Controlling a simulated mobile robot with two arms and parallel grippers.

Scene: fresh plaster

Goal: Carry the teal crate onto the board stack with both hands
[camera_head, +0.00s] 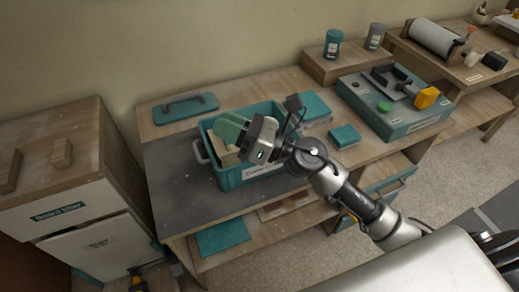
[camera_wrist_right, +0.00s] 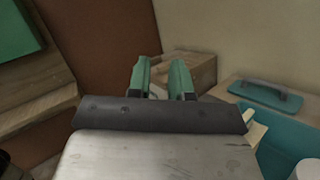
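The teal crate (camera_head: 232,178) stands upright on the dark grey mat of the workbench. Its pale left handle (camera_head: 199,152) is visible, and a label on its front is partly covered. The crate also shows at the right edge of the wrist view (camera_wrist_right: 285,145). My right gripper (camera_head: 230,127) reaches in from the right over the crate, hiding part of its inside. In the wrist view its teal fingers (camera_wrist_right: 160,80) stand apart with nothing held between them. My left gripper is not in view. I cannot pick out the board stack for certain.
A wooden cabinet (camera_head: 60,165) with a teal label stands left of the bench. A teal float (camera_head: 186,107) lies behind the crate. A teal block (camera_head: 343,136) and a tool box (camera_head: 400,118) are to the right. The mat's front left (camera_head: 175,195) is clear.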

